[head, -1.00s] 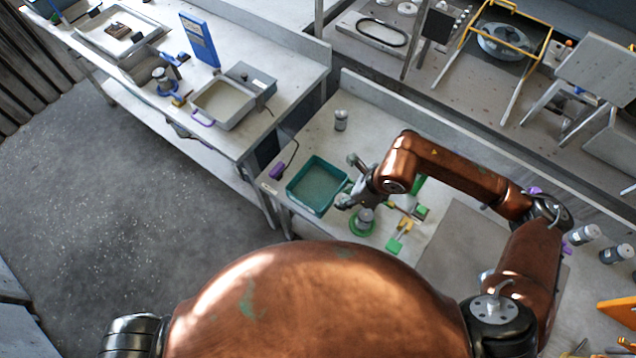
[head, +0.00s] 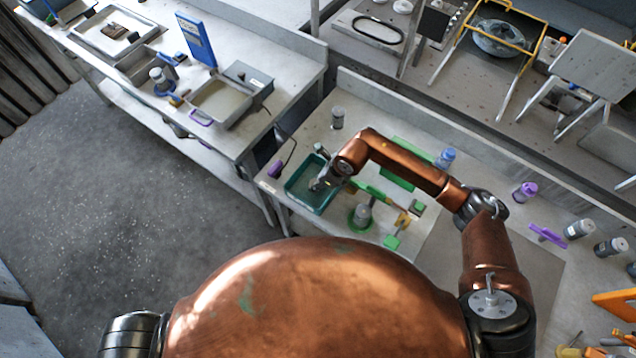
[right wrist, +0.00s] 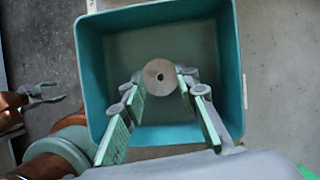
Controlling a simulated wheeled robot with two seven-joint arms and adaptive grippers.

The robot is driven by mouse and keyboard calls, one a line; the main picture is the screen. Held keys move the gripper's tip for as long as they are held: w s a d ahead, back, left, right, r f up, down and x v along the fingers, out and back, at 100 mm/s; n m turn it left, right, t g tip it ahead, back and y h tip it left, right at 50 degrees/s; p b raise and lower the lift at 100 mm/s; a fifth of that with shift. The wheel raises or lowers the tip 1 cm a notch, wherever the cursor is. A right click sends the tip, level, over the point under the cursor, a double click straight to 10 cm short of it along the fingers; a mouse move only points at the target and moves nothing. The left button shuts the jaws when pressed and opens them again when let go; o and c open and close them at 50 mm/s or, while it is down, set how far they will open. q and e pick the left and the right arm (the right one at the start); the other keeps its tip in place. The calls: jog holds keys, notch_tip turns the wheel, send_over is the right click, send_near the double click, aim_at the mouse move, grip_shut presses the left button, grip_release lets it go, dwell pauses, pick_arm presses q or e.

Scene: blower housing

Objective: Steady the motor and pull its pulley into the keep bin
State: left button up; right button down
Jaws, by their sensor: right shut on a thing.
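The motor (head: 362,214), a grey cylinder on a round green base, stands upright on the bench in the head view. The pulley (right wrist: 160,77), a round grey disc with a centre hole, shows in the right wrist view between my right gripper's fingertips. My right gripper (head: 317,185) is shut on it, over the teal keep bin (head: 297,203). The bin's rim (right wrist: 90,70) surrounds the pulley in the right wrist view; its height above the floor is hard to tell. My left gripper (right wrist: 42,95) hangs open and empty at the left of the right wrist view, away from the motor.
Green and yellow fixtures (head: 403,220) stand right of the motor. A grey canister (head: 337,118) stands behind the bin, and a purple-ended cable (head: 275,169) lies left of it. A blue-topped bottle (head: 445,158) stands behind my right arm. The left bench holds a tray (head: 222,105).

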jog(key=shift+f, duration=0.55)
jog(key=shift+f, duration=0.15)
jog(key=c, duration=1.5)
grip_release()
jog(key=v, duration=1.2)
